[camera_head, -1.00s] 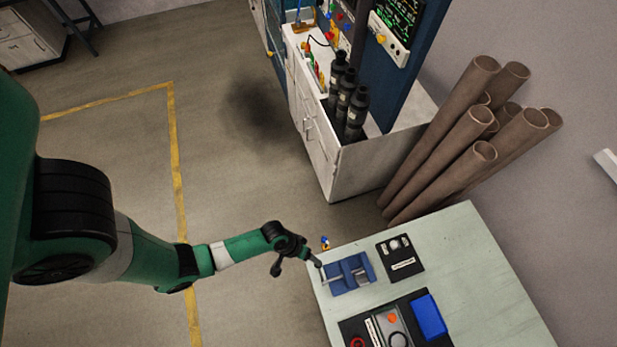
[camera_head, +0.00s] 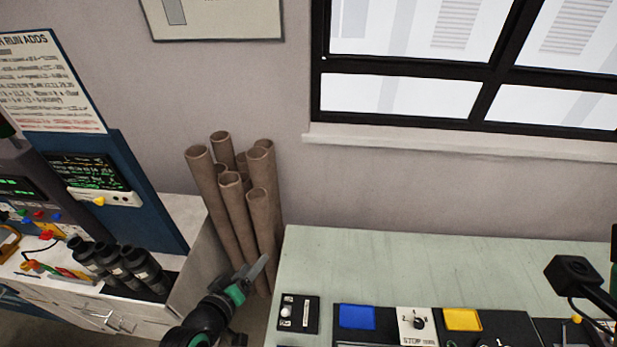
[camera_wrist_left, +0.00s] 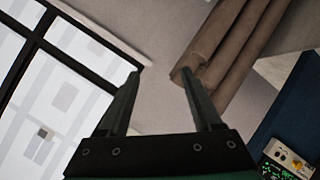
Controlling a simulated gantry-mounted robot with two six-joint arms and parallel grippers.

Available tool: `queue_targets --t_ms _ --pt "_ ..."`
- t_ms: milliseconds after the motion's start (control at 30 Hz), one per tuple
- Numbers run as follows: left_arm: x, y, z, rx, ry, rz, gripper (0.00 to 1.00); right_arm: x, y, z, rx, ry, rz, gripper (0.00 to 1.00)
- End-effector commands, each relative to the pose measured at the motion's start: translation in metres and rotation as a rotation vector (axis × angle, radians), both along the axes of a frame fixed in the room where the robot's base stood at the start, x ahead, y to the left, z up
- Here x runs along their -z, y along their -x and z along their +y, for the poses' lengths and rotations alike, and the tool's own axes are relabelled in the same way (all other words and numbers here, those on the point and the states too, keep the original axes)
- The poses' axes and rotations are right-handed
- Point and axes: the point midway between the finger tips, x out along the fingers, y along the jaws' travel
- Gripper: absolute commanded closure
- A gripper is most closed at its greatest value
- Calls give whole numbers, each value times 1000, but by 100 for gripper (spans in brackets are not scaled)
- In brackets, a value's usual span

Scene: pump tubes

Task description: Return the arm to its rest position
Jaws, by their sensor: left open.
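My left gripper (camera_head: 262,266) is raised at the bottom of the head view, beside the table's left edge and in front of the brown tubes. In the left wrist view its two dark fingers (camera_wrist_left: 160,80) are spread apart with nothing between them. The table (camera_head: 400,265) is pale green. My right gripper does not show.
Brown tubes (camera_head: 235,205) lean against the wall behind my left gripper. A white cabinet (camera_head: 203,270) with black bottles (camera_head: 140,270) stands to the left. A black panel (camera_head: 299,313), a blue pad (camera_head: 357,316) and a yellow pad (camera_head: 462,319) lie at the table's front.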

Motion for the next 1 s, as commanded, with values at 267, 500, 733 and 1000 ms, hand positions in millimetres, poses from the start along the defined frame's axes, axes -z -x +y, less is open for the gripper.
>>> queue_targets --t_ms 267,500,733,1000 --pt "-252 -30 -8 7 -140 -517 34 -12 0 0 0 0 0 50" --pt "-453 37 -6 -69 -297 -987 34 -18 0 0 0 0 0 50" --pt "-548 134 10 -230 -487 -1310 34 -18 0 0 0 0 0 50" --pt "-552 144 15 -284 -622 -1333 34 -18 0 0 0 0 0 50"
